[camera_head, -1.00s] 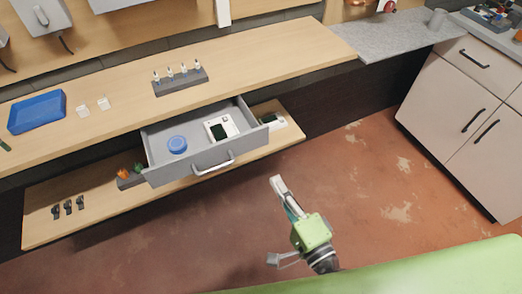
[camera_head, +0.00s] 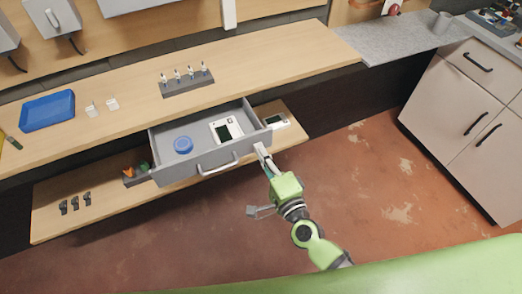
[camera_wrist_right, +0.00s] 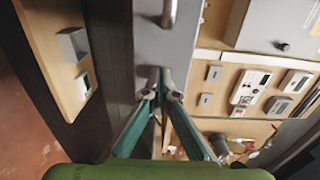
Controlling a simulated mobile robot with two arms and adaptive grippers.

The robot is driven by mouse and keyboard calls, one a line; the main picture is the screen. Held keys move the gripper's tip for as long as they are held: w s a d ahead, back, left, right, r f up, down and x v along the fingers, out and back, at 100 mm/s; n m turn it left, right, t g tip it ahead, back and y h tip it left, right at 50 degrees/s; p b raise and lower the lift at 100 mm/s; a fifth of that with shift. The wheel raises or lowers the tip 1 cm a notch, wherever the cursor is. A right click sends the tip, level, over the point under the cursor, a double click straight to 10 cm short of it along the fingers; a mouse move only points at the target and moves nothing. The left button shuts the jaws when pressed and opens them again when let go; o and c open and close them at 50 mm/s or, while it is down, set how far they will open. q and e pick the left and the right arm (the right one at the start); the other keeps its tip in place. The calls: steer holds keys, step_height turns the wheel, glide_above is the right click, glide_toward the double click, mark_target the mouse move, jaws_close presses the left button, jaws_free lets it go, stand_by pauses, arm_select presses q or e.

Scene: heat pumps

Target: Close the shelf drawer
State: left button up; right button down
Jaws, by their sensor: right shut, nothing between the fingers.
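The grey shelf drawer (camera_head: 185,169) is pulled out below the wooden worktop in the head view. A blue round object (camera_head: 183,145) and a white device with a dark screen (camera_head: 226,130) lie in it. Its bar handle (camera_head: 218,166) is on the front panel. My right gripper (camera_head: 261,149) is shut and empty, its fingertips at the right end of the drawer front. In the right wrist view the closed fingertips (camera_wrist_right: 159,79) point at the grey drawer front (camera_wrist_right: 163,48), beside the handle (camera_wrist_right: 169,13); I cannot tell whether they touch. My left gripper is out of view.
The worktop (camera_head: 270,65) above holds a blue tray (camera_head: 48,110) and a dark rack (camera_head: 188,88). The lower shelf (camera_head: 110,210) carries several small black items and a white device (camera_head: 276,121). Floor in front is clear; white cabinets (camera_head: 463,125) stand right.

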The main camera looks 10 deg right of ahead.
mark_target(239, 118)
steer(key=b+x, duration=0.2)
steer(key=x, duration=1.3)
steer(key=shift+w+a+f, duration=0.1)
steer(key=shift+w+f, duration=0.05)
steer(key=shift+w, duration=0.05)
steer(key=shift+w+a, duration=0.15)
steer(key=shift+w, duration=0.3)
steer(key=shift+r, duration=0.3)
steer(key=shift+r, duration=0.1)
